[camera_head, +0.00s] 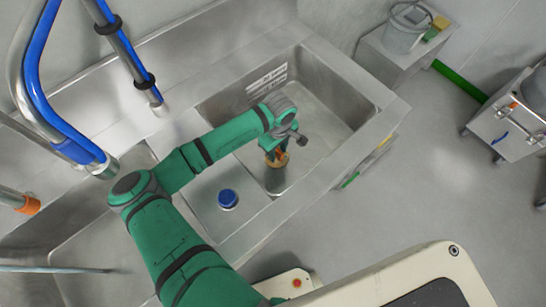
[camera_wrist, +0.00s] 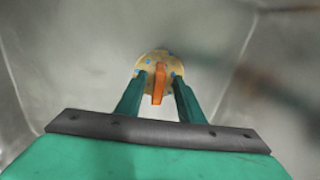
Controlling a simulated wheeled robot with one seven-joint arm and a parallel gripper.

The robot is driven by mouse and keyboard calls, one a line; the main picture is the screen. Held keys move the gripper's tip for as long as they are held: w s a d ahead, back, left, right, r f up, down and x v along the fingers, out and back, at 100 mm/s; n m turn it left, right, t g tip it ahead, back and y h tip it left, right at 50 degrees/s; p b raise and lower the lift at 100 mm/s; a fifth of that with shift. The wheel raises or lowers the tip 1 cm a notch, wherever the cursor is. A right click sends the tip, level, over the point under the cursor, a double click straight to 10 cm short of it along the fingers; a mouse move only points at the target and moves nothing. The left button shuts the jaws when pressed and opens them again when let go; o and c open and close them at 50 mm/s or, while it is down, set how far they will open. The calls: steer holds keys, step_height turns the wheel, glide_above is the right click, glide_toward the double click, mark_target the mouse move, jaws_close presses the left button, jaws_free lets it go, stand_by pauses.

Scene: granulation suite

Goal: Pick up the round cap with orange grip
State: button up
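The round cap (camera_wrist: 148,66) is a pale yellow disc with blue specks and an upright orange grip (camera_wrist: 158,84). It is inside the right-hand sink basin, and in the head view the cap (camera_head: 277,160) shows partly behind my gripper (camera_head: 273,145). In the wrist view my gripper (camera_wrist: 159,82) is open. Its two green fingers reach toward the cap, one on each side of the orange grip, with a visible gap on both sides. I cannot tell whether the fingertips touch the disc.
The steel basin wall (camera_head: 345,85) surrounds my gripper. A blue round object (camera_head: 228,199) sits on the ledge left of the basin. Blue hoses (camera_head: 45,100) hang at left. A bucket (camera_head: 405,28) stands on a cabinet at upper right. The floor at right is mostly clear.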

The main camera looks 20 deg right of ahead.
steer(key=shift+f, duration=0.2)
jaws_close()
steer(key=shift+r, duration=0.1)
